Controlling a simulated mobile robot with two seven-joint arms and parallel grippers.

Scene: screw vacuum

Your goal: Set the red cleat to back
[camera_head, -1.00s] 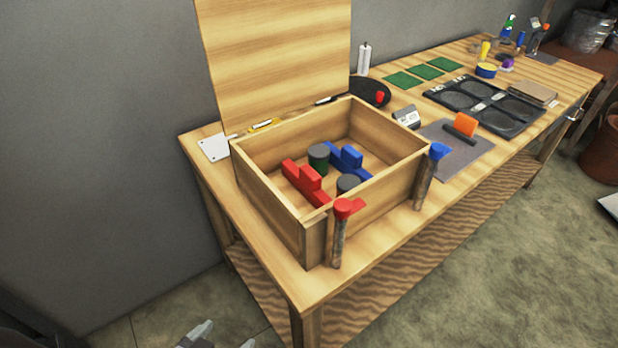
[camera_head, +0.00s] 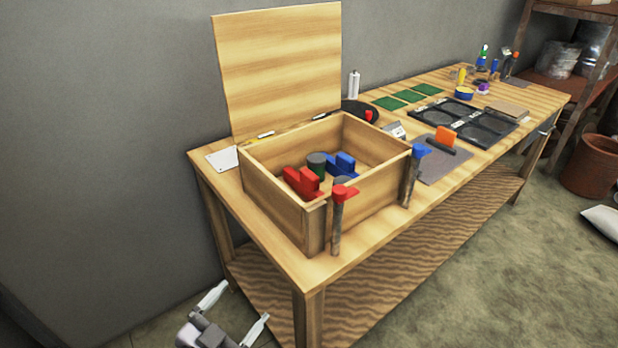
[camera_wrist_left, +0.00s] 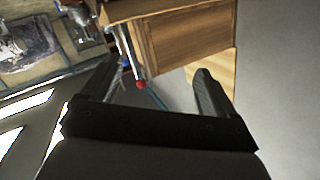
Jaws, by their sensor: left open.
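An open wooden box (camera_head: 280,207) stands on the workbench with its lid raised. A stepped red block (camera_head: 304,182) lies inside it, beside a dark green cylinder (camera_head: 317,164) and a stepped blue block (camera_head: 341,164). I cannot tell which red piece is the cleat. My left gripper (camera_head: 245,301) is open and empty, low in front of the bench and apart from the box. The left wrist view shows a red tip (camera_wrist_left: 140,85) beyond the open fingers. My right gripper is not seen.
A blue-topped post (camera_head: 420,151) stands at the box's right front corner. The raised lid (camera_head: 280,65) rises behind the box. A black tray (camera_head: 468,122), grey mat (camera_head: 440,165) and green squares (camera_head: 408,96) lie farther right. The bench edge lies between my left gripper and the box.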

